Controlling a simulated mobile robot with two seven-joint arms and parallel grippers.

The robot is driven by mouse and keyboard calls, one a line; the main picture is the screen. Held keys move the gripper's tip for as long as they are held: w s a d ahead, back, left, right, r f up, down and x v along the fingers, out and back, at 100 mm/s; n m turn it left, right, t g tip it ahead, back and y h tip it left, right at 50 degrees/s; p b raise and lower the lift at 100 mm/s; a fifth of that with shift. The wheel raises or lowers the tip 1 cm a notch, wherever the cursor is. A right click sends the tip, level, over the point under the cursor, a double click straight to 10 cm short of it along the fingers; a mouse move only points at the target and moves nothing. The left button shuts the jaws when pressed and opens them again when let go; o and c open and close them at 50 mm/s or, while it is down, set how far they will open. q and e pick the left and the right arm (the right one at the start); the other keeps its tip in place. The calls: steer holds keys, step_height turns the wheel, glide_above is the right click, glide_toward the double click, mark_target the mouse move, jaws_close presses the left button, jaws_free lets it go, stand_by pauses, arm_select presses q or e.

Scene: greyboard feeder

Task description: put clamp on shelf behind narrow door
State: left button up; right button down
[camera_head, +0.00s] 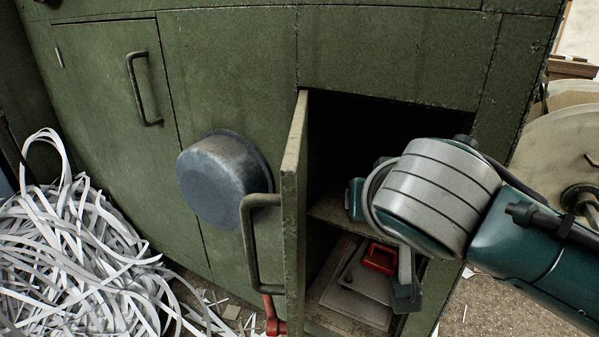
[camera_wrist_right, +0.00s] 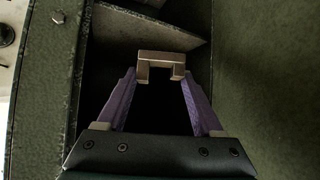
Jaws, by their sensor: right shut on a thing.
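The narrow door (camera_head: 294,200) stands open, seen nearly edge-on in the head view, with its bar handle (camera_head: 249,245) facing left. Behind it is a dark compartment with a shelf (camera_head: 333,213) about halfway up. My right arm reaches into this opening from the right, and its wrist hides part of the shelf. In the right wrist view, the purple fingers of my right gripper (camera_wrist_right: 160,80) are shut on the clamp (camera_wrist_right: 160,57), a small grey C-shaped metal piece. A pale shelf-like surface (camera_wrist_right: 145,25) lies beyond it; whether the clamp touches it I cannot tell. My left gripper is not in view.
A red object (camera_head: 380,258) and flat grey sheets (camera_head: 355,297) lie in the lower compartment. A round grey knob-like drum (camera_head: 215,180) sticks out left of the door. A closed wide door (camera_head: 110,130) and a heap of paper strips (camera_head: 75,255) are further left.

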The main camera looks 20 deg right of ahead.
steer(key=w+d+b, duration=0.2)
steer(key=w+d, duration=0.1)
steer(key=w+d+f+b, duration=0.1)
steer(key=w+d+b, duration=0.1)
steer(key=w+b, duration=0.1)
steer(key=w+d+f+b, duration=0.1)
steer(key=w+d+b, duration=0.1)
steer(key=w+d, duration=0.1)
steer(key=shift+w+d, duration=0.15)
steer(key=shift+d, duration=0.15)
steer(key=shift+f+b, duration=0.4)
steer(key=shift+b, duration=0.15)
steer(key=shift+a+f+b, duration=0.15)
steer(key=shift+f+b, duration=0.15)
steer(key=shift+f, duration=0.15)
step_height(320, 180, down, 4)
steer(key=b, duration=0.3)
steer(key=shift+r+b, duration=0.2)
steer(key=shift+b, duration=0.2)
steer(key=shift+d, duration=0.2)
steer(key=shift+r, duration=0.15)
steer(key=shift+c, duration=0.2)
jaws_free()
